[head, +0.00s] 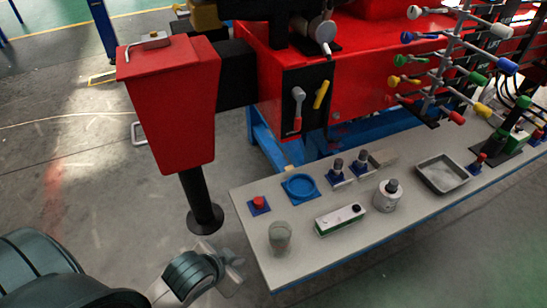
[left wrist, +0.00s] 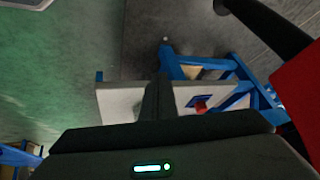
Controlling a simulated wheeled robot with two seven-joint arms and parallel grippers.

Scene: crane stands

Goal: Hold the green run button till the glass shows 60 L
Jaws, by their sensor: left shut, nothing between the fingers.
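A small clear glass (head: 279,237) stands upright at the near left of the grey bench top; any litre reading on it is too small to read. No green run button can be made out for certain. A white box with a green side (head: 340,220) and a dark round spot lies right of the glass. A green block (head: 517,141) stands at the bench's far right end. My left gripper (head: 234,271) is shut and empty, off the bench's left end, apart from the glass. My right gripper is in neither view.
A red button on a blue base (head: 259,204) sits at the bench's left corner; it also shows in the left wrist view (left wrist: 201,106). A blue ring (head: 300,187), a white cylinder (head: 387,197) and a metal tray (head: 443,174) share the bench. A red hopper (head: 173,100) stands behind my gripper.

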